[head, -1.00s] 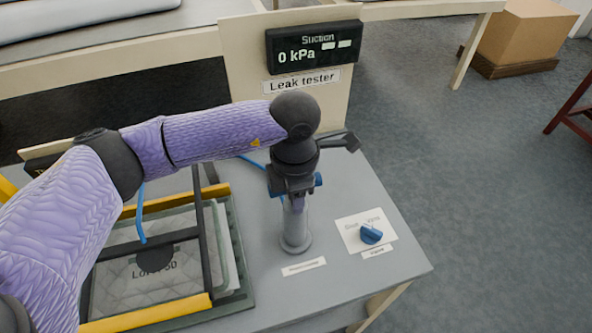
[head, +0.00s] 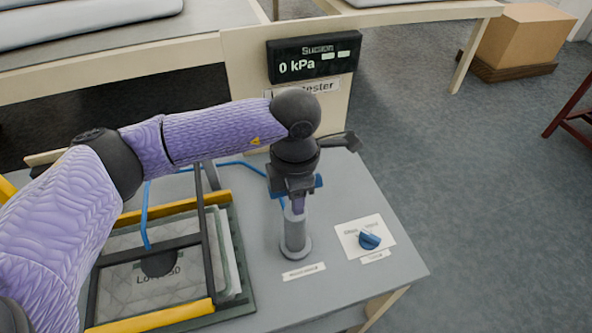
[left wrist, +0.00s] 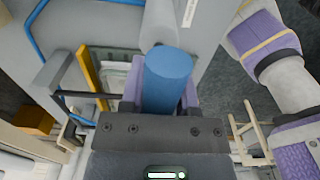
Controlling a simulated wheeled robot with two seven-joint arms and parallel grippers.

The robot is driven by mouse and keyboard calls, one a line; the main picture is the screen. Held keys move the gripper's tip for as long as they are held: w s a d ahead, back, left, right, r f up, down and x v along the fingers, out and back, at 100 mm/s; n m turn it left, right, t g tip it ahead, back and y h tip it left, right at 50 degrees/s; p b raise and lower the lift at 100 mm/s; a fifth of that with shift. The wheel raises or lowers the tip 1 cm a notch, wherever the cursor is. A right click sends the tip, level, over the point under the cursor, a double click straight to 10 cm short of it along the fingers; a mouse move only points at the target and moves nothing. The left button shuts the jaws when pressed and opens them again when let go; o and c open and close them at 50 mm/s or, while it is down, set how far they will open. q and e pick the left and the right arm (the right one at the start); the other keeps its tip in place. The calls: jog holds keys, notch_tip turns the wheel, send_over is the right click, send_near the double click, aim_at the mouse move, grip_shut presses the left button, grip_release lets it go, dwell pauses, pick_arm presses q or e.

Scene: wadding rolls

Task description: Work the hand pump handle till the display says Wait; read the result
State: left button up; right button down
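The hand pump (head: 295,232) is a grey upright cylinder on the bench, with a blue crossbar handle (head: 319,181) at its top. My left gripper (head: 298,200) comes down from above onto the handle. In the left wrist view the blue handle (left wrist: 168,78) lies between the two fingers, which appear closed on it. The dark display (head: 313,58) reads "Suction 0 kPa", with two small white blocks at its upper right. It does not show Wait. My right gripper is not in view.
A blue knob (head: 369,239) sits on a white plate right of the pump. A blue hose (head: 147,215) runs to a dark disc on a quilted pad (head: 120,285) in a yellow-barred frame at the left. The Leak tester label (head: 326,86) is partly hidden by my arm.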

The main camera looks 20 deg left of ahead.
pick_arm(q)
notch_tip(320, 180, up, 8)
jog(key=p, duration=0.4)
jog(key=shift+w+p, duration=0.1)
jog(key=shift+p, duration=0.25)
notch_tip(320, 180, up, 6)
jog(key=p, duration=0.3)
jog(key=shift+p, duration=0.4)
jog(key=shift+f, duration=0.1)
